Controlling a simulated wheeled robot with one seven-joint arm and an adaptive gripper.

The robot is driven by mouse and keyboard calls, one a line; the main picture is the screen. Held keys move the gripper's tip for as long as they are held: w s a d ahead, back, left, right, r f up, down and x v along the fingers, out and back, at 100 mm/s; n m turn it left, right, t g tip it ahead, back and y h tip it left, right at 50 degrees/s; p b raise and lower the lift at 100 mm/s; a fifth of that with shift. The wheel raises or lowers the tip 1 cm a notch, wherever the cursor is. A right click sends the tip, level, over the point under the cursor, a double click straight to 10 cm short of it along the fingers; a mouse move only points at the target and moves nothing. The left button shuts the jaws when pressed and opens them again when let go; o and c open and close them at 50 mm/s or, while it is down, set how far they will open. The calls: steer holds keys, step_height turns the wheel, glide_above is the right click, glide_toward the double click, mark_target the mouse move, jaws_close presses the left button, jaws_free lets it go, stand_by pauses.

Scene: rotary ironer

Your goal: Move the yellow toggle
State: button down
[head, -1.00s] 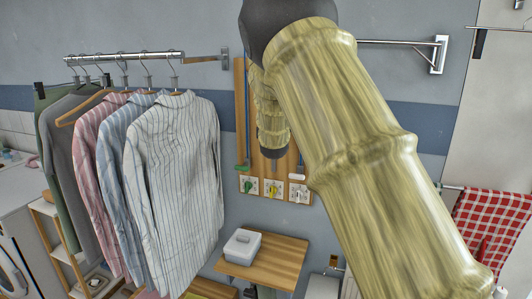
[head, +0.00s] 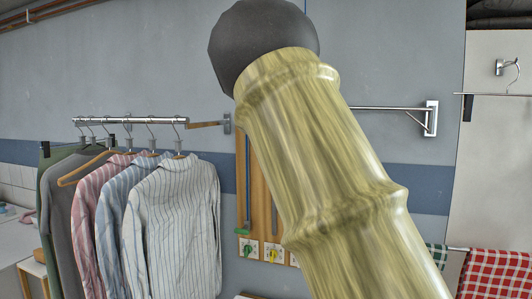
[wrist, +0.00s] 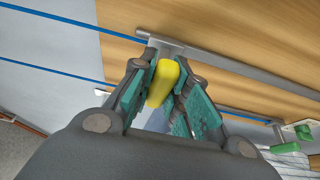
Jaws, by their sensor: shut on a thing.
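In the wrist view my gripper (wrist: 164,82) has its teal-padded fingers on both sides of the yellow toggle (wrist: 163,84) and is shut on it. The toggle's far end is close to a grey fitting on the wooden panel (wrist: 250,35); whether they are joined is unclear. In the head view my arm covers my gripper and most of the wooden panel (head: 257,190). A yellow knob (head: 271,255) on a white plate shows low on that panel, beside a green knob (head: 248,250).
Blue rods (wrist: 60,70) and grey rods (wrist: 250,72) run along the panel near my gripper. A green handle (wrist: 303,132) is at lower right. In the head view, shirts (head: 170,220) hang on the left and a red checked cloth (head: 495,275) hangs at right.

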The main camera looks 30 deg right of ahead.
steer(key=shift+r, duration=0.45)
steer(key=c, duration=1.4)
jaws_free()
steer(key=shift+o, duration=0.2)
steer(key=shift+f, duration=0.1)
steer(key=shift+a+f, duration=0.1)
steer(key=shift+s, duration=0.15)
steer(key=v, duration=1.1)
steer(key=shift+s+a, duration=0.2)
steer(key=shift+s, duration=0.1)
